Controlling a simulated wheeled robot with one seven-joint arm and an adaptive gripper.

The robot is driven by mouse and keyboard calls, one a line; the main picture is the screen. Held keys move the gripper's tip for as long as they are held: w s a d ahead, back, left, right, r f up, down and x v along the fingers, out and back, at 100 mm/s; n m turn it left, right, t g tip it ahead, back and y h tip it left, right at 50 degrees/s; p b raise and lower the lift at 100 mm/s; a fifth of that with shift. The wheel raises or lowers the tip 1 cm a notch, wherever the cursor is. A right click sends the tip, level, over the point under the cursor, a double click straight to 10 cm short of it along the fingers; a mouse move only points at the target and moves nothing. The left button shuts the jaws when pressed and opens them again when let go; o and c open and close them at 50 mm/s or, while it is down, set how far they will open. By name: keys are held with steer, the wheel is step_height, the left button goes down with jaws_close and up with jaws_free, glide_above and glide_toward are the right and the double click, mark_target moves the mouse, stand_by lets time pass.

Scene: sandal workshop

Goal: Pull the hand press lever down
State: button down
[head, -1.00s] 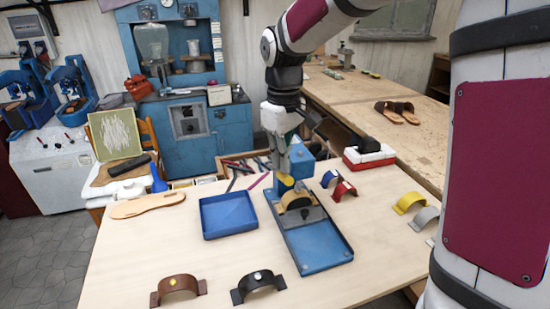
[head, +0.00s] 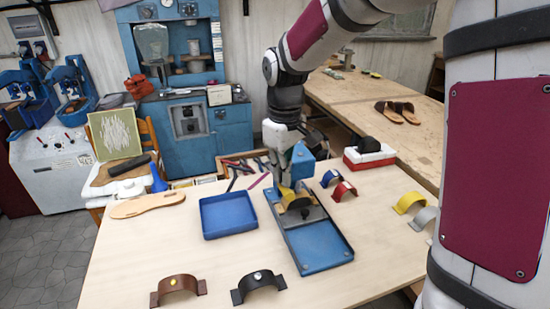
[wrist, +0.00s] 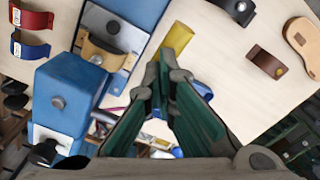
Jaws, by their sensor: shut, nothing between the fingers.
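The hand press has a blue body (head: 302,163) and a long blue base tray (head: 322,248) on the pale workbench. Its yellow lever grip (head: 286,193) shows low in front of the body. In the wrist view the yellow grip (wrist: 177,38) lies just beyond my fingertips, and the blue body (wrist: 68,92) is to the left. A tan strap piece (wrist: 104,54) sits in the press. My gripper (head: 280,183) is shut and empty, pointing down beside the lever; it also shows in the wrist view (wrist: 165,78). I cannot tell whether the fingertips touch the grip.
A blue tray (head: 229,214) lies left of the press. Brown (head: 178,285) and black (head: 258,281) straps lie in front. Blue, red (head: 344,190), yellow (head: 410,202) and grey straps lie right. A sandal sole (head: 147,204) lies at the left.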

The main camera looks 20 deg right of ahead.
steer(key=shift+f, duration=0.85)
steer(key=w+r+p, duration=0.2)
steer(key=w+r, duration=0.1)
steer(key=r, duration=0.9)
steer(key=shift+w, duration=0.1)
